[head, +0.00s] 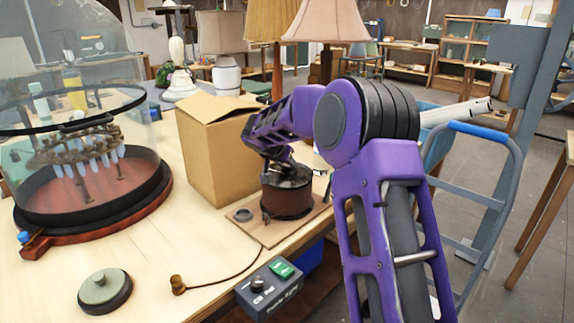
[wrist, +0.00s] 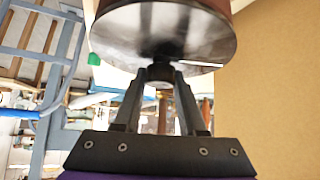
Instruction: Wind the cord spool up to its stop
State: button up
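The cord spool (head: 287,198), a brown wound drum with a dark disc on top, stands on a small wooden board (head: 262,231) near the table's front edge. My gripper (head: 279,160) comes down over the top of the spool; my arm partly hides it in the head view. In the wrist view, the shiny disc of the spool (wrist: 125,40) fills the upper middle. My gripper's two fingers (wrist: 162,76) reach to a dark knob at the disc's centre, one on each side. Whether they press on the knob is too dark to tell. Any stop is not discernible.
A cardboard box (head: 215,160) stands close behind the spool. A glass dome over a red-brown base (head: 95,215) is at left. A control box with a green switch (head: 268,290), a thin cord and a round lidded piece (head: 105,290) are in front. A blue-grey cart frame (head: 500,160) stands right.

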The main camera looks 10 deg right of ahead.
grip_shut()
dwell(1.0)
